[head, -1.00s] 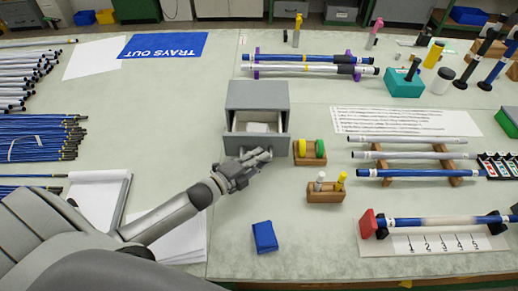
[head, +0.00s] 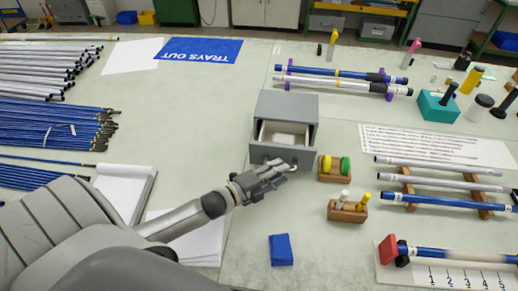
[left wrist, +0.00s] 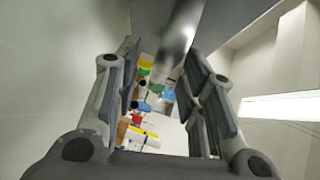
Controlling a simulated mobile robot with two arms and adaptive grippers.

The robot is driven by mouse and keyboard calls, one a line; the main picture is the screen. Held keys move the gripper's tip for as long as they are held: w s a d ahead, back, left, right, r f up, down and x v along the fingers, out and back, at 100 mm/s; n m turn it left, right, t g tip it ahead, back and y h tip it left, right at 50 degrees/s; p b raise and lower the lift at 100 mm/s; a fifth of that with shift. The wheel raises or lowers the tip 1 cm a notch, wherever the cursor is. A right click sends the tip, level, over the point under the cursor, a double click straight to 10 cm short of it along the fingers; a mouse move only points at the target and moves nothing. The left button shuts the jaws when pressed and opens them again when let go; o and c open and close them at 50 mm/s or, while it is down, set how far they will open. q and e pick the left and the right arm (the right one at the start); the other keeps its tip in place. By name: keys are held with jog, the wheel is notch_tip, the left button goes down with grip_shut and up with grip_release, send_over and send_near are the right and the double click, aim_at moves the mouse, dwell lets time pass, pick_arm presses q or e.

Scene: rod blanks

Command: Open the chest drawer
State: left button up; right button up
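The small grey chest (head: 287,105) stands on the bench in the head view. Its drawer (head: 268,152) is pulled out toward me, with a pale block (head: 284,139) inside. A curved handle (head: 282,162) shows on the drawer front. My left gripper (head: 284,172) is just in front of the handle. In the left wrist view, the left gripper's fingers (left wrist: 166,88) are spread apart. A shiny bar, which looks like the handle (left wrist: 181,42), lies between them with gaps on both sides. My right gripper is in neither view now.
Two small wooden holders, one with green and yellow discs (head: 334,169) and one with small bottles (head: 348,210), stand right of the drawer. A blue block (head: 281,250) lies nearer me. Rods on racks (head: 440,190) lie farther right. Bare bench lies around the blue block.

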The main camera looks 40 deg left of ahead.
pick_arm(q)
jog(key=v, duration=1)
jog(key=shift+d, duration=0.1)
jog(key=shift+r, duration=0.1)
